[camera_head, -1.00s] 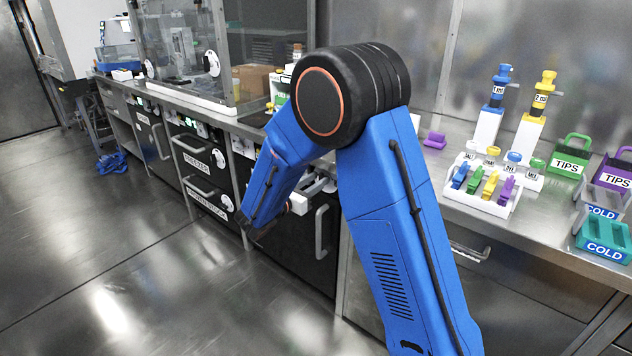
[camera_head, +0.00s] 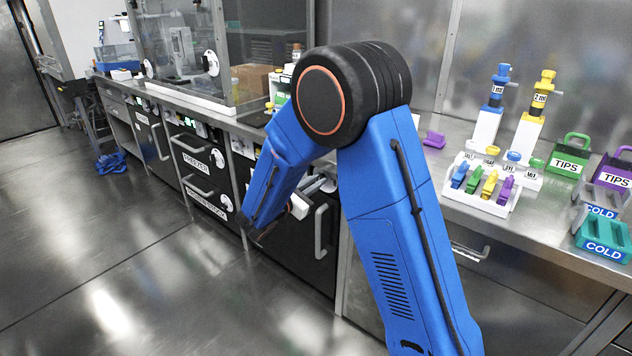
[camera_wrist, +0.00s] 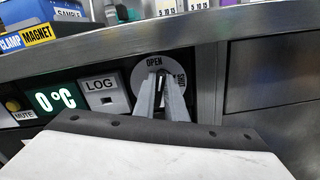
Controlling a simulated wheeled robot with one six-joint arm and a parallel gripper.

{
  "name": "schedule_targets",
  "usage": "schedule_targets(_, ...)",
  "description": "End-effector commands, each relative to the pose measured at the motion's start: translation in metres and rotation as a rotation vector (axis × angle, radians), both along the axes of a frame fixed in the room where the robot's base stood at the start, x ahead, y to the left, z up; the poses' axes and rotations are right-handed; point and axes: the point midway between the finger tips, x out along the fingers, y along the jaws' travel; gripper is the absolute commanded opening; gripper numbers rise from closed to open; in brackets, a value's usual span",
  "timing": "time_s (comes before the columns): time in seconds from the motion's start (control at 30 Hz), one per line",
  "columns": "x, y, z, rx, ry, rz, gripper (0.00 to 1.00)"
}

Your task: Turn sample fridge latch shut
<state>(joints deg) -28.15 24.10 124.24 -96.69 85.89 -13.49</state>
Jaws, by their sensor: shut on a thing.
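The latch is a round white dial (camera_wrist: 142,72) on the dark fridge front, in the upper middle of the wrist view. "OPEN" is printed at its top, and a sideways label at its right edge is too small to read surely. My gripper (camera_wrist: 161,88) is shut on the latch's knob at the middle of the dial; its two grey fingers hide most of the knob. The knob looks roughly upright, toward "OPEN". In the head view my gripper (camera_head: 321,184) is at the top of the black fridge door (camera_head: 285,245), partly behind my blue arm, and the dial is hidden.
Left of the dial are a LOG button (camera_wrist: 103,92) and a green 0 °C display (camera_wrist: 56,100). The steel bench edge (camera_wrist: 200,38) runs just above the dial. A vertical door handle (camera_head: 320,232) stands out below my gripper. The floor in front is clear.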

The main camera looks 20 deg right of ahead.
Motion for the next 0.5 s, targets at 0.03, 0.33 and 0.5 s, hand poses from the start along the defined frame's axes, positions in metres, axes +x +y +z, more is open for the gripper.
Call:
schedule_targets(0.03,-0.0008,-0.0002,-0.0002,0.025,-0.034,0.000,0.00)
schedule_targets(0.33,-0.0047,-0.0029,-0.0030,0.192,-0.265,0.001,0.00)
schedule_targets(0.5,-0.0067,-0.0042,-0.0052,0.287,-0.395,0.000,0.00)
